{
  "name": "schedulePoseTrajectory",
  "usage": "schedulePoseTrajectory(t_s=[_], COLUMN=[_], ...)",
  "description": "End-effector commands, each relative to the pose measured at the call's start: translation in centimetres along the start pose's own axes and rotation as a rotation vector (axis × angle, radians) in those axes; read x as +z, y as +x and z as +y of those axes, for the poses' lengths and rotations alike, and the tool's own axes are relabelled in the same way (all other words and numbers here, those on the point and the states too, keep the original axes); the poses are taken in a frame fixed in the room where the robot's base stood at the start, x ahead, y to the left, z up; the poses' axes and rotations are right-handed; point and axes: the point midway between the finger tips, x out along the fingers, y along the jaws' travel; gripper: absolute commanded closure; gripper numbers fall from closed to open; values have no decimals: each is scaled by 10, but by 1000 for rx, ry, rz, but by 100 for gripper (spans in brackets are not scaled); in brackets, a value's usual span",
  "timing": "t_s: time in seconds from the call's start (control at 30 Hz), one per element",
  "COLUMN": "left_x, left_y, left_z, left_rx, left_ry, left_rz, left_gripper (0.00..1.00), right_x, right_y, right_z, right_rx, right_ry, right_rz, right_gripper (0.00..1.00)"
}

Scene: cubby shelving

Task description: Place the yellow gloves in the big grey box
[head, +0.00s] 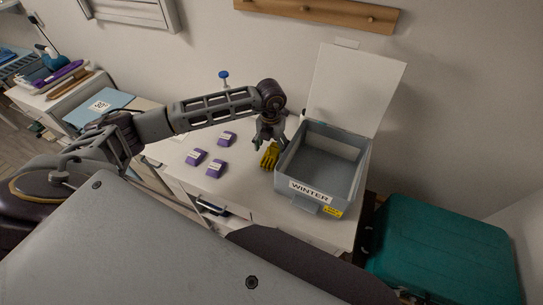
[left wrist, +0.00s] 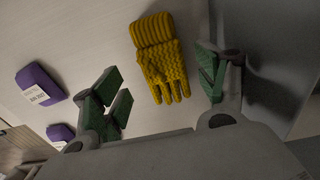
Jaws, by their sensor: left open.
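The yellow gloves (head: 270,155) lie on the white cabinet top, just left of the big grey box. In the left wrist view the knitted gloves (left wrist: 160,58) show between my open fingers, with the cuff away from me. The big grey box (head: 297,187) is open, with its lid raised at the back and a WINTER label on its front; its inside looks empty. My left gripper (head: 269,142) is open and empty, right at the gloves. In the left wrist view my left gripper (left wrist: 165,90) has one finger on each side of them. My right gripper is not in view.
Several purple packets (head: 216,168) lie left of the gloves. A teal case (head: 440,250) stands right of the cabinet. A wooden peg rail (head: 320,12) is on the wall behind. A side table with tools (head: 65,85) stands at far left.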

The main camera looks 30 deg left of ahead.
Motion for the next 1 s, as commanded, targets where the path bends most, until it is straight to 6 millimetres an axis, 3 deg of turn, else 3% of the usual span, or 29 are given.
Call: schedulePoseTrajectory(t_s=[0.33, 0.87, 1.0], left_x=[1, 1, 1], left_y=[33, 37, 37], left_z=[-4, -4, -4], left_rx=[-1, -1, -1], left_ry=[0, 0, 0], left_rz=[1, 0, 0], left_gripper=[27, 27, 44], right_x=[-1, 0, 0], right_y=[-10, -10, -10], right_z=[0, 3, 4], right_rx=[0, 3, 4], right_ry=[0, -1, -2], right_rz=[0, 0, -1], right_gripper=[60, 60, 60])
